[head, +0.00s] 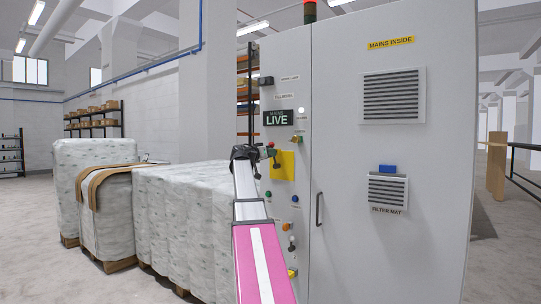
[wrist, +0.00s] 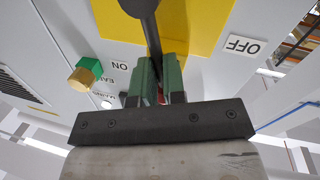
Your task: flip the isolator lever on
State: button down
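The isolator lever (wrist: 150,40) is a dark shaft with a round black end at the top of the wrist view. It stands in front of a yellow plate (wrist: 193,25), between an ON label (wrist: 120,66) on the left and an OFF label (wrist: 243,45) on the right. My gripper (wrist: 159,75) has its two green fingers close together on either side of the shaft, apparently shut on it. A bit of red shows between the fingers. In the head view my gripper (head: 262,153) is at the left edge of the yellow plate (head: 287,167), partly covering the lever.
A green and brass knob (wrist: 86,75) is left of my fingers. Wrapped pallets (head: 180,220) stand left of the cabinet.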

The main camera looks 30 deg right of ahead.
jog(key=shift+s+d+r+m+y, duration=0.15)
jog(key=shift+s+m, duration=0.3)
jog(key=shift+m, duration=0.35)
jog(key=shift+s+d+f+m+y, duration=0.15)
jog(key=shift+s+m, duration=0.25)
jog(key=shift+m, duration=0.4)
jog(key=shift+r, duration=0.1)
jog(key=c, duration=1.2)
grip_release()
jog(key=v, duration=1)
jog(key=shift+a, duration=0.4)
